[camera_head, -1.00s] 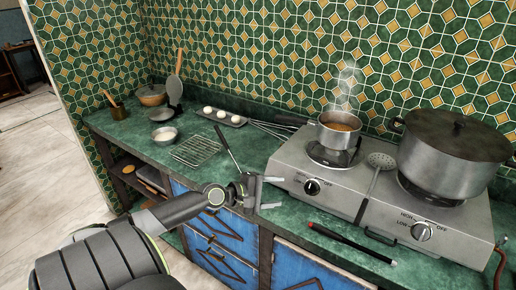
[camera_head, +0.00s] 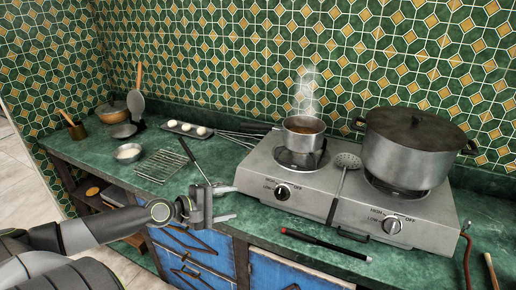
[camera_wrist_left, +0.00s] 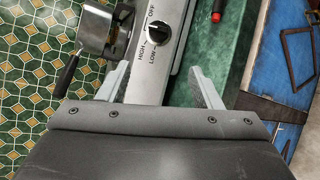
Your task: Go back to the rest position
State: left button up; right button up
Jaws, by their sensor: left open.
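My left gripper (camera_head: 226,203) is open and empty at the front edge of the green counter, left of the gas hotplate (camera_head: 262,190). In the left wrist view, its two fingers (camera_wrist_left: 158,88) stand wide apart with the hotplate's left knob beyond them. A small steaming saucepan (camera_head: 304,137) stands on the left burner. A large lidded pot (camera_head: 413,150) stands on the right burner. My right gripper is in neither view.
A red-and-black stick-like tool (camera_head: 326,246) lies on the counter in front of the hotplate. A wire rack (camera_head: 160,166), a bowl (camera_head: 128,152) and a tray with eggs (camera_head: 187,129) are at the left.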

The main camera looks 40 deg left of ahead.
pick_arm(q)
jog(key=s+d+f+m+g, duration=0.6)
jog(key=s+d+f+m, duration=0.65)
jog(key=d, duration=0.25)
jog(key=s+m+g+y, duration=0.4)
jog(key=s+m+y, duration=0.2)
jog(key=s, duration=0.3)
notch_tip(320, 180, down, 26)
jog(key=s+a+g, duration=0.1)
jog(key=a, duration=0.2)
jog(key=s+d+f+g, duration=0.1)
jog(key=s+f, duration=1.4)
jog(key=shift+d+f, duration=0.25)
jog(key=shift+d, duration=0.1)
